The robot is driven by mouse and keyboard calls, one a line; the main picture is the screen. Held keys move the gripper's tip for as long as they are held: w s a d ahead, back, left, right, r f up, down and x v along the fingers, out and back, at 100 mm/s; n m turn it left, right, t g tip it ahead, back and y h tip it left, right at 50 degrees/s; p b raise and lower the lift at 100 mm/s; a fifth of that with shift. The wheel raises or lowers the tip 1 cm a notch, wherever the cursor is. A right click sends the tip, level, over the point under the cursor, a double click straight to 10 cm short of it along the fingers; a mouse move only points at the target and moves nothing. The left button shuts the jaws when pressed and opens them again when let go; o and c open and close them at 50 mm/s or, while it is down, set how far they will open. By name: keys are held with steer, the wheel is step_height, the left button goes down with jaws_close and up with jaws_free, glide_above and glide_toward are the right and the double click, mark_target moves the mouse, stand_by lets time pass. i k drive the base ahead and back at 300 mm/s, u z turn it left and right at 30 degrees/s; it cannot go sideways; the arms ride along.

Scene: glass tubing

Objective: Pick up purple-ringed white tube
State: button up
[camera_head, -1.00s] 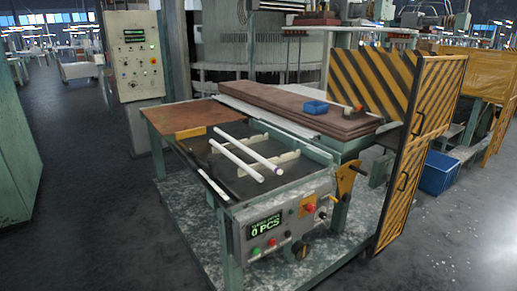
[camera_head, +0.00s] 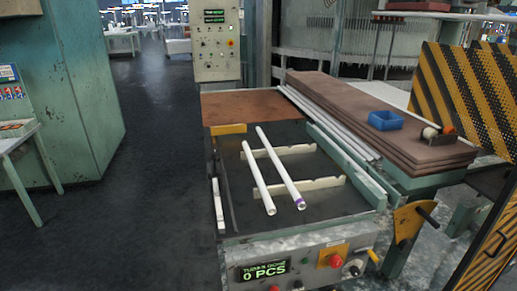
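The purple-ringed white tube (camera_head: 279,166) lies across two notched cream rests on the dark bed of the bench. Its purple ring is at the near end. A plain white tube (camera_head: 258,177) lies to its left, roughly parallel, with a narrow gap between them. My gripper is not in view.
The cream rests (camera_head: 322,184) stand on the bench (camera_head: 240,226), whose front panel reads 0 PCS. On the right, stacked brown boards (camera_head: 350,110) hold a blue bin (camera_head: 385,120). A striped yellow-black guard (camera_head: 470,95) stands at far right. Open floor (camera_head: 150,170) lies left.

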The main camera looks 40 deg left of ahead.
mark_target(302, 205)
steer(key=u, duration=0.7)
steer(key=i, duration=1)
steer(key=u, duration=1.4)
steer(key=i, duration=0.45)
steer(key=u, duration=0.55)
